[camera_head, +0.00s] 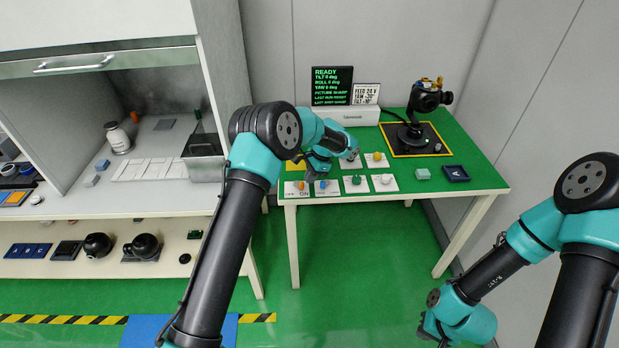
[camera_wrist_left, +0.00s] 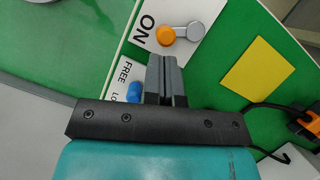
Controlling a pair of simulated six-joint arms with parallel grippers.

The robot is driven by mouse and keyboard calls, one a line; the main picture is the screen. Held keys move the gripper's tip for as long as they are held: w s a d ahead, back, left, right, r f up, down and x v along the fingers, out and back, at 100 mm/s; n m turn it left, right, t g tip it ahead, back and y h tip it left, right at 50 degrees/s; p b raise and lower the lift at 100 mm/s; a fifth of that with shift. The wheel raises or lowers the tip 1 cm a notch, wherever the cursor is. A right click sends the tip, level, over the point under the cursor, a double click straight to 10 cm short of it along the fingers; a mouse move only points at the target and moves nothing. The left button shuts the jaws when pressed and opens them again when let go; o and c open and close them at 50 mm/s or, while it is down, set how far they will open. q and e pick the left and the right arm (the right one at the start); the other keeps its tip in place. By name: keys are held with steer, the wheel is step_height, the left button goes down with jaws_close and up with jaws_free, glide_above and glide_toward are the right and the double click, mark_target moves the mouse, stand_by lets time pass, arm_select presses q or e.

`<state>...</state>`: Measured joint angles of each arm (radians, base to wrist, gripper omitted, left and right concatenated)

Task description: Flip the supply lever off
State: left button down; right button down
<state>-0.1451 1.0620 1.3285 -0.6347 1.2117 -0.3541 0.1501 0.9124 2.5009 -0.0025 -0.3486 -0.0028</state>
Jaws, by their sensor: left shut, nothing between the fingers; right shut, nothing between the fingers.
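The supply lever (camera_wrist_left: 167,35) has an orange knob and a grey pivot on a white plate (camera_wrist_left: 208,12). In the left wrist view its knob lies beside the word ON. In the head view the plate (camera_head: 289,192) reads OFF and ON at the table's front left, partly behind my arm. My left gripper (camera_wrist_left: 165,58) is shut and empty, its fingertips just short of the knob in the wrist view; I cannot tell whether they touch it. In the head view it hangs over the plates (camera_head: 308,178). My right gripper (camera_head: 432,334) is shut at the bottom, away from the table.
A blue lever (camera_wrist_left: 134,92) on a FREE plate sits close beside my left fingers. A display (camera_head: 332,86) reads READY, and a camera gimbal (camera_head: 428,100) stands at back right. A yellow square (camera_wrist_left: 257,68) lies behind the plates.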

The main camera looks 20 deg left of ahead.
arm_select(q)
steer(key=shift+s+a, duration=0.15)
steer(key=shift+a, duration=0.05)
steer(key=shift+s+m+t, duration=0.3)
steer(key=shift+s+m, duration=0.1)
steer(key=shift+m, duration=0.5)
stand_by(0.4)
steer(key=shift+s+a+m+y, duration=0.1)
steer(key=shift+s+m+y, duration=0.15)
steer(key=shift+m, duration=0.25)
steer(key=m, duration=0.1)
steer(key=s+m+t, duration=0.1)
steer(key=m, duration=0.1)
steer(key=shift+s+a+t+y, duration=0.15)
steer(key=shift+a+t+y, duration=0.15)
steer(key=shift+a, duration=0.1)
steer(key=m, duration=0.1)
steer(key=s+a+m+t, duration=0.1)
steer(key=m, duration=0.1)
steer(key=m+t, duration=0.1)
steer(key=m, duration=0.1)
steer(key=shift+s+a, duration=0.2)
steer(key=shift+a, duration=0.15)
steer(key=shift+w, duration=0.1)
